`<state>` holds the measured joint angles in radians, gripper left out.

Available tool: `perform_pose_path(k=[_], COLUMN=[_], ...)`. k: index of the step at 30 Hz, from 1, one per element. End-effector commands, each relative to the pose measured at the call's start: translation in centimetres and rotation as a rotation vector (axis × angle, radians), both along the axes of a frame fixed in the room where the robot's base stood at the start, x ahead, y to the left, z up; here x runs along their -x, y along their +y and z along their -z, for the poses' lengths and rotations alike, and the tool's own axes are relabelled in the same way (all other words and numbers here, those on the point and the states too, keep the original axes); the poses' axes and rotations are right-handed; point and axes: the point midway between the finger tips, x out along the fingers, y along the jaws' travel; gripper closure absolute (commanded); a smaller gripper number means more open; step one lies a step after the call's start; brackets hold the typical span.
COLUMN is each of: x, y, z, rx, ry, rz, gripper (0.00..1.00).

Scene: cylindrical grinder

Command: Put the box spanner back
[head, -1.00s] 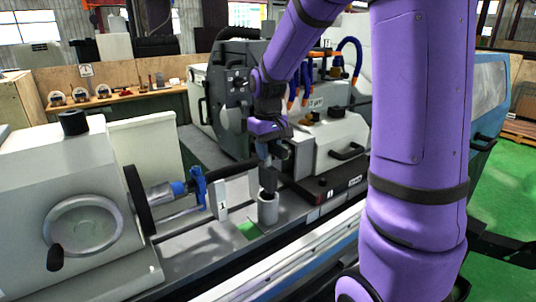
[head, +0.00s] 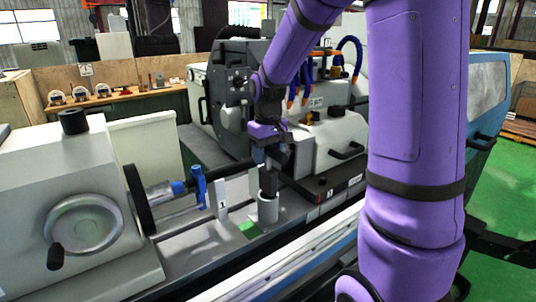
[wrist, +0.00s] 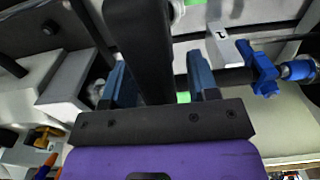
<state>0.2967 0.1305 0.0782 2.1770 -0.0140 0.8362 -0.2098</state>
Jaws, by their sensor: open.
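The box spanner (head: 268,182) looks like a dark upright bar. Its lower end is inside a light grey cylindrical holder (head: 267,209) on the machine bed. My gripper (head: 270,155) is over the holder, at the spanner's upper part. In the wrist view the black spanner (wrist: 140,50) runs between the two blue fingers of my open gripper (wrist: 157,68), with a visible gap to the right finger. The spanner's lower end is hidden by the holder wall, so how deep it sits cannot be told.
A white numbered block (head: 222,197) and a blue clamp (head: 200,187) on a shaft stand just left of the holder. A green patch (head: 250,230) lies in front. The grinder's wheel housing (head: 335,135) is close behind and right.

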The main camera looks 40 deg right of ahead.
Motion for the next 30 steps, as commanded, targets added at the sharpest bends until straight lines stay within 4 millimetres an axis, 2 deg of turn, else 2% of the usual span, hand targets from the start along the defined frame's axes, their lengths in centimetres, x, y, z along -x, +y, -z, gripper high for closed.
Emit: perform_pose_path(k=[5, 12, 18, 26, 30], x=[-0.1, -0.1, -0.1, 0.3, 2.3], y=[0.0, 0.0, 0.0, 0.2, 1.6], z=[-2.1, -6.9, -10.2, -12.2, -13.4], rx=[0.002, 0.002, 0.001, 0.002, 0.013], ry=[-0.005, -0.005, -0.003, -0.006, -0.047], rz=[0.0, 0.0, -0.001, -0.001, -0.002], gripper=[0.46, 0.46, 0.46, 0.46, 0.46])
